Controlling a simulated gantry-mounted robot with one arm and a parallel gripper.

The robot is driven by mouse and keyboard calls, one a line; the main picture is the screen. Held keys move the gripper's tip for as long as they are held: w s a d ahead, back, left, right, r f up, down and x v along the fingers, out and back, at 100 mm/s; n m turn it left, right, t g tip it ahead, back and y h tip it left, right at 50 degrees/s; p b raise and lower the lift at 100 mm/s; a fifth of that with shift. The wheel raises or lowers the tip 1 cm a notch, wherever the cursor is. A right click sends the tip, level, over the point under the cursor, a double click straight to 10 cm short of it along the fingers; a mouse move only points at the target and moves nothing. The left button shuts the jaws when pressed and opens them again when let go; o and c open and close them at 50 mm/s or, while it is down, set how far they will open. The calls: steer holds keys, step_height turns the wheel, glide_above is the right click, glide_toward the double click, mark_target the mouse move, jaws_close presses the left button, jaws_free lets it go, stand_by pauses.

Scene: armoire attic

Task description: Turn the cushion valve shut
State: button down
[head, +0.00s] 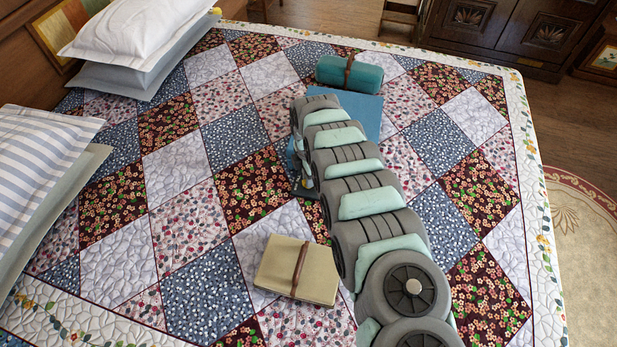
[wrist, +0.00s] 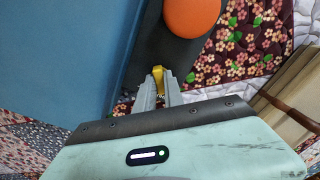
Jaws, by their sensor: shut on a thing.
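The flat blue cushion (head: 366,108) lies on the quilt, largely hidden under my arm in the head view. In the wrist view the cushion (wrist: 65,60) fills the left side. A small brass-yellow valve part (wrist: 158,79) shows between the fingertips of my gripper (wrist: 157,87). My gripper is shut on it. The valve sits against a dark grey piece (wrist: 152,48) beside the cushion, and this piece bears an orange disc (wrist: 192,15). In the head view my gripper (head: 305,180) is low over the bed and the valve cannot be made out.
A beige strapped bundle (head: 275,268) lies near my gripper; its edge also shows in the wrist view (wrist: 285,100). A teal strapped roll (head: 333,72) lies beyond the cushion. Pillows (head: 135,30) are at the left. The patchwork quilt (head: 185,160) is otherwise clear.

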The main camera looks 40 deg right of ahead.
steer(key=shift+n, duration=0.8)
steer(key=c, duration=1.4)
jaws_free()
steer(key=shift+c, duration=0.2)
steer(key=shift+r, duration=0.1)
step_height(320, 180, up, 11)
steer(key=b, duration=0.1)
steer(key=shift+f, duration=0.2)
